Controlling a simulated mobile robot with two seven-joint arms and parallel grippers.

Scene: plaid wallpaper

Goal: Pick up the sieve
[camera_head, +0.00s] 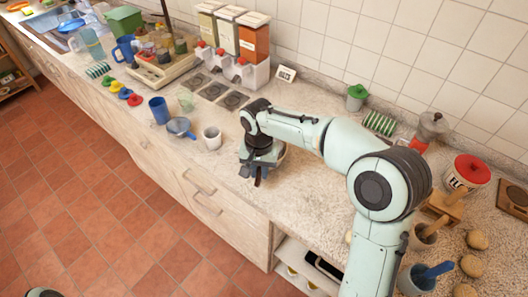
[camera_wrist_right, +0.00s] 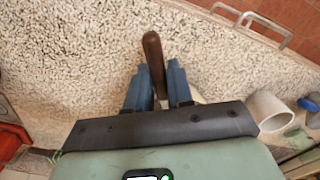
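My right gripper (camera_head: 257,178) is low over the front part of the counter, right of a white mug (camera_head: 212,138). In the right wrist view its blue fingers (camera_wrist_right: 158,68) lie close along both sides of a dark brown handle, which appears to be the sieve's handle (camera_wrist_right: 153,50). The fingers look closed on it. The sieve's bowl is mostly hidden under my gripper; a pale rounded edge, likely part of it, shows beside the gripper in the head view. My left gripper is not in view.
A small pan with a blue handle (camera_head: 180,127) and a blue mug (camera_head: 159,110) stand left of the white mug. Dispensers (camera_head: 240,70) line the wall. The counter's front edge is close to my gripper.

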